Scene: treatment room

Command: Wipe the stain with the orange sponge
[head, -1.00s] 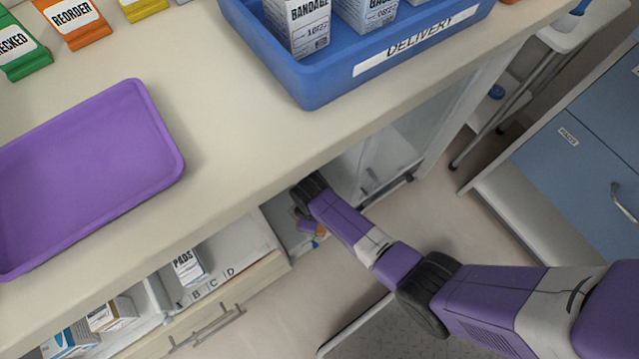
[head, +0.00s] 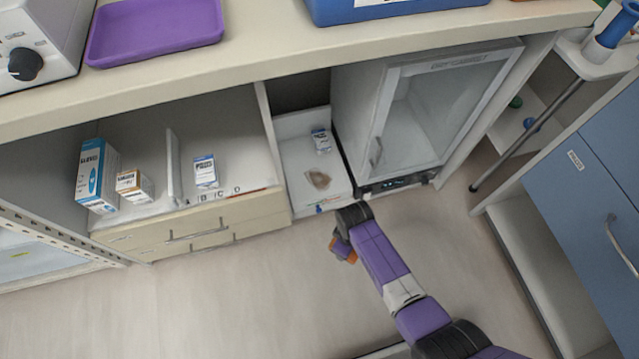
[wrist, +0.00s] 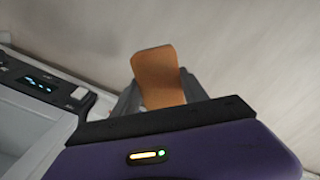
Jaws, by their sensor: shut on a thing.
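The stain (head: 318,180) is a brown patch on the white floor of the narrow open bay left of the drying cabinet. My gripper (head: 342,246) is just in front of that bay, outside its front edge and above the room floor. It is shut on the orange sponge (head: 347,257), of which only a small part shows in the head view. In the wrist view the sponge (wrist: 159,76) stands up between the grey fingers of my gripper (wrist: 160,92). The sponge is apart from the stain.
The glass-doored drying cabinet (head: 425,110) closes the right side. Drawers (head: 200,228) and a shelf with boxes are on the left. The counter (head: 300,62) overhangs above. The floor in front is clear.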

